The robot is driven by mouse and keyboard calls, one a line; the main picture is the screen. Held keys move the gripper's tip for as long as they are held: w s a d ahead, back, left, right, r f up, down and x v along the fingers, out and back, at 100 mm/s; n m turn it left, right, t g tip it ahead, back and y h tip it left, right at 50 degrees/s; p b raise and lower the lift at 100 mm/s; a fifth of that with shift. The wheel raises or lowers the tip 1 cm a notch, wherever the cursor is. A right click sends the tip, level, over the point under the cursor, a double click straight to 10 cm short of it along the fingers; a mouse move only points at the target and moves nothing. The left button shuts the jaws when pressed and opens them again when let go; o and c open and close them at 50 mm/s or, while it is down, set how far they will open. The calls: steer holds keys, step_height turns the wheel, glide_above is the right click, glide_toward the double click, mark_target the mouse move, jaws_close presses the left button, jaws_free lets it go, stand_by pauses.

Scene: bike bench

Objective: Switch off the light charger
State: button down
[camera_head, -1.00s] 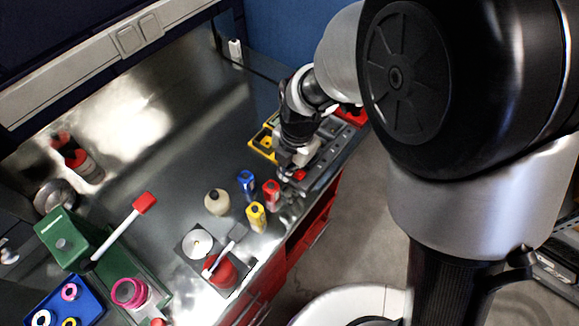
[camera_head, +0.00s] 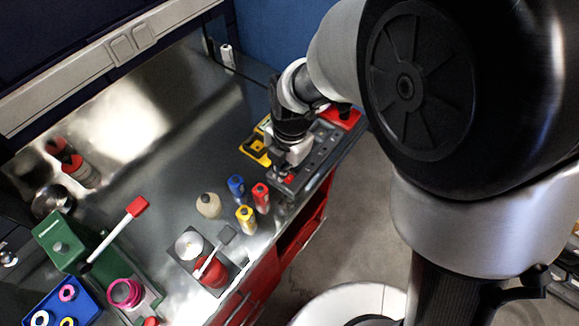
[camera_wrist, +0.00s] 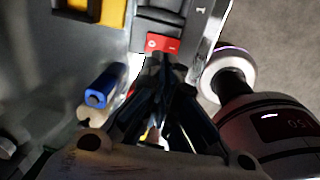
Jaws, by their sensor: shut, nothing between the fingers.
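The light charger is a long grey unit (camera_head: 318,158) along the right front edge of the bench. In the wrist view its grey body (camera_wrist: 198,22) runs up the picture. A red rocker switch (camera_wrist: 162,43) sits at its near end, with a round mark at left and a line mark at right. I cannot tell which side is pressed. The switch shows as a small red patch in the head view (camera_head: 287,177). My gripper (camera_wrist: 160,62) is shut and empty, its tips right by the switch's near edge; contact is unclear. In the head view my wrist partly hides the charger.
A yellow item (camera_head: 254,150) lies beside the charger. A red item (camera_head: 341,112) is at its far end. Open bench surface lies to the left.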

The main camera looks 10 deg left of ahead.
step_height(320, 180, up, 10)
steer(key=d+p, duration=0.1)
steer(key=p, duration=0.1)
steer(key=shift+s, duration=0.2)
steer(key=p, duration=0.1)
steer(key=a+p, duration=0.1)
steer(key=shift+w+r+p, duration=0.2)
steer(key=shift+w+p, duration=0.1)
steer(key=f+b, duration=0.1)
steer(key=f, duration=0.3)
steer(key=a+f+b, duration=0.1)
steer(key=f, duration=0.4)
steer(key=f+b, duration=0.1)
steer(key=f, duration=0.4)
steer(key=shift+w+a+b, duration=0.25)
steer(key=shift+w+b, duration=0.05)
steer(key=shift+w, duration=0.05)
